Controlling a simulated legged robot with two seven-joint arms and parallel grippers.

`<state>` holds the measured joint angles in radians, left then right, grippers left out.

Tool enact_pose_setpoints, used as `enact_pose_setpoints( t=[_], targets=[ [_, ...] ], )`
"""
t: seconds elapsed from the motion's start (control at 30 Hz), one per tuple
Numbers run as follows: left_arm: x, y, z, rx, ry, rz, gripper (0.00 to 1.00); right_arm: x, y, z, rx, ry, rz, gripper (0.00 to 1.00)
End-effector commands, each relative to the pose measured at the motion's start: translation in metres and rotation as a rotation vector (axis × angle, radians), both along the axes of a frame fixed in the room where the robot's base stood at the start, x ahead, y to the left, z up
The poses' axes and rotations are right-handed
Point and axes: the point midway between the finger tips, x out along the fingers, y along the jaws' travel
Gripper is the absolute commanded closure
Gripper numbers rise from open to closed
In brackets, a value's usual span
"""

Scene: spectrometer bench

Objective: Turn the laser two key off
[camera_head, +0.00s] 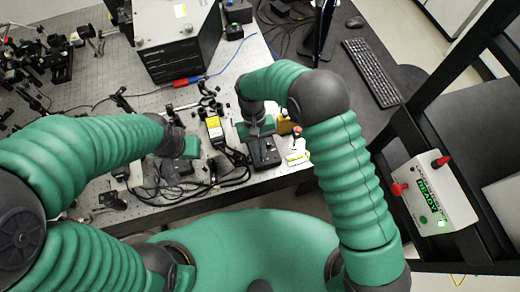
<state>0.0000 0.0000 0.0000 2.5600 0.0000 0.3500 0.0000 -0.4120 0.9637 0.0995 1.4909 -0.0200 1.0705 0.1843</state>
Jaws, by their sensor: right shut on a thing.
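My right gripper (256,130) reaches down over a small black controller box (265,154) near the front edge of the bench. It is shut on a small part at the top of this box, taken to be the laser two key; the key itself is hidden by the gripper. My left gripper (190,147) hangs to the left, above another dark box (178,166) and cables. Its fingers are too small and covered to tell open from shut.
A yellow-labelled module (214,126) stands between the grippers. A white device with a red knob (297,150) stands right of the black box. A large black-sided instrument (181,45) fills the back. Optics crowd the left. A keyboard (371,72) lies at right.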

Motion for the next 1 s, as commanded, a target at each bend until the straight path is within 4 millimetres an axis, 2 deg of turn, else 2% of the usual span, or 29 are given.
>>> enact_pose_setpoints(
  t=[0.03,0.47,0.5,0.67,1.0],
  targets=[
    [0.0000,0.0000,-0.0003,0.000,0.000,0.000,1.00,-0.0065,0.0007,-0.0014,-0.003,0.018,0.010,1.00],
    [0.0000,0.0000,-0.0005,0.000,0.000,0.000,1.00,-0.0072,0.0000,-0.0020,-0.005,0.020,0.020,1.00],
    [0.0000,0.0000,-0.0005,0.000,0.000,0.000,1.00,-0.0072,0.0000,-0.0020,-0.005,0.020,0.020,0.92],
    [0.0000,0.0000,-0.0005,0.000,0.000,0.000,1.00,-0.0054,-0.0003,-0.0019,-0.004,0.015,0.018,0.72],
    [0.0000,0.0000,-0.0018,0.000,0.000,0.000,1.00,0.0010,0.0000,0.0006,-0.002,0.008,0.016,0.72]
  ],
)
